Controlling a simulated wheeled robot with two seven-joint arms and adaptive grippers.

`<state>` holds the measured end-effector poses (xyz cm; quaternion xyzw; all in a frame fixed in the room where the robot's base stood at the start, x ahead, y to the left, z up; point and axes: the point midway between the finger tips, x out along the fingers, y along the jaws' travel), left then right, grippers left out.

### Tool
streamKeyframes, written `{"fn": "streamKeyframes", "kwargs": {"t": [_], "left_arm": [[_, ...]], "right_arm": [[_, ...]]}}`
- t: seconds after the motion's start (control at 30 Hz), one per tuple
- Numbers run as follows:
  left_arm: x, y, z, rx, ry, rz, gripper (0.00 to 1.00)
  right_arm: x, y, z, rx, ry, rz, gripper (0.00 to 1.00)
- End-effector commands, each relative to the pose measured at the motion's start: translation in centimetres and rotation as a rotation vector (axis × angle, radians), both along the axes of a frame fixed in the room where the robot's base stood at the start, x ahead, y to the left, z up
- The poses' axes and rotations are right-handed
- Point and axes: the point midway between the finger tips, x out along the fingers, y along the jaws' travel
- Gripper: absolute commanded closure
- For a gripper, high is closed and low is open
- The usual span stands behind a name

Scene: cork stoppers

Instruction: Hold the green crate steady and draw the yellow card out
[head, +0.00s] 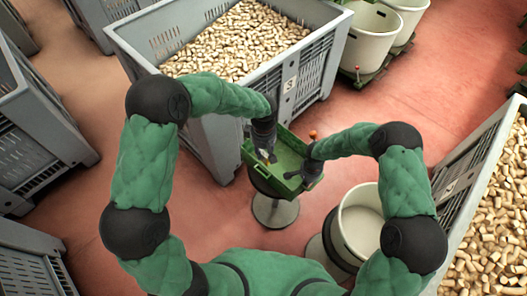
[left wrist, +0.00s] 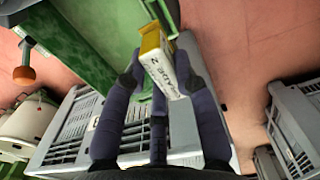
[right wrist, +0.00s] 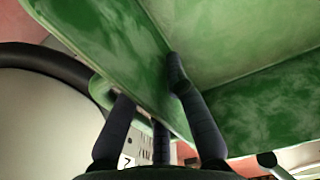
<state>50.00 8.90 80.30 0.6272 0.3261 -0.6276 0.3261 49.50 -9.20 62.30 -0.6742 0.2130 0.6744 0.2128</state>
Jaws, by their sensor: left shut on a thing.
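The green crate (head: 288,152) sits on a round stand between my arms; its wall fills much of the right wrist view (right wrist: 240,40). I cannot tell whether the card's far end still touches the crate. My right gripper (head: 304,180) is at the crate's right end. Its fingers (right wrist: 150,90) straddle the wall, one inside and one outside; how firmly they close is unclear.
A large grey bin (head: 222,118) full of cork stoppers stands just behind the crate. Another cork-filled bin (head: 452,180) is at the right. A pale round tub (head: 362,215) stands close to the right of the crate. Open red floor lies left of the stand.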

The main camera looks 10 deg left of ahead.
Motion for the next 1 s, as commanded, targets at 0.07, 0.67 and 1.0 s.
{"fn": "streamKeyframes", "kwargs": {"t": [0.07,0.67,1.0], "left_arm": [[0.0,0.0,0.0,0.000,0.000,0.000,0.96],[0.0,0.0,0.0,0.000,0.000,0.000,0.96],[0.0,0.0,0.0,0.000,0.000,0.000,0.96]], "right_arm": [[0.0,0.0,0.0,0.001,-0.001,0.000,0.63],[0.2,0.0,3.4,0.001,-0.004,-0.001,0.63],[0.1,0.0,9.8,0.000,-0.003,0.000,0.63]]}}
